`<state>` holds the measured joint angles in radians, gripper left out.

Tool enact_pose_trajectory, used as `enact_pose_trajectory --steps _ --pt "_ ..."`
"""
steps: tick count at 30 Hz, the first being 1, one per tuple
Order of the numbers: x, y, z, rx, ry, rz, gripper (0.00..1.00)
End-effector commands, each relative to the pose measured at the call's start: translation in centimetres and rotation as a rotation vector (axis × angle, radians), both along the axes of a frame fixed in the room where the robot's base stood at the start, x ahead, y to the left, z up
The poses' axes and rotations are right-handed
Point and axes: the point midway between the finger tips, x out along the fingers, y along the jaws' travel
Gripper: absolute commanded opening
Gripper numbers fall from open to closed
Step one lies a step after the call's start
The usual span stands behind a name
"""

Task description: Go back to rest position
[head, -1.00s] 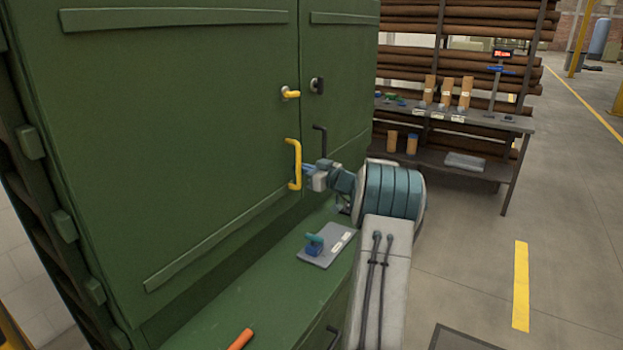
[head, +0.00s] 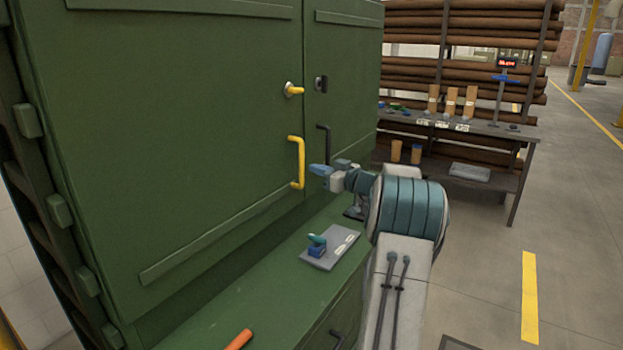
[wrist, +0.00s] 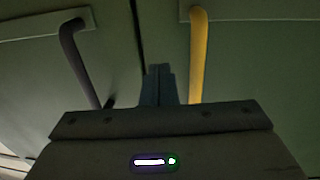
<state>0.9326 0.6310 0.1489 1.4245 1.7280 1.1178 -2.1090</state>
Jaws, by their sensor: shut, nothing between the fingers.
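My gripper (head: 314,169) is shut and empty in the head view. Its blue fingertips point left at the cabinet doors, a little to the right of the yellow handle (head: 299,162) and apart from it. In the wrist view my closed fingers (wrist: 158,84) stand between the dark handle (wrist: 76,62) on the left and the yellow handle (wrist: 198,55) on the right. The green cabinet (head: 180,130) has both doors closed. The dark handle (head: 323,140) also shows in the head view, just above my gripper.
A grey plate with a blue and teal part (head: 318,246) and an orange-handled object (head: 239,339) lie on the cabinet's green ledge below. Open floor (head: 470,270) lies to the right.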

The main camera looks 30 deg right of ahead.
Motion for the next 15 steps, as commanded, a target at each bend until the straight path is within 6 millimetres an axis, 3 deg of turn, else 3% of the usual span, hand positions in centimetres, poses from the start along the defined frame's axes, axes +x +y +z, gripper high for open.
enact_pose_trajectory --steps 1,6,15 --pt "-1.5 -0.8 -0.4 -0.001 0.002 -0.007 0.00" --pt "-5.3 -2.5 -0.4 -0.001 0.004 -0.008 0.00" --pt "-8.8 -3.9 -0.3 0.001 0.007 -0.006 0.00"
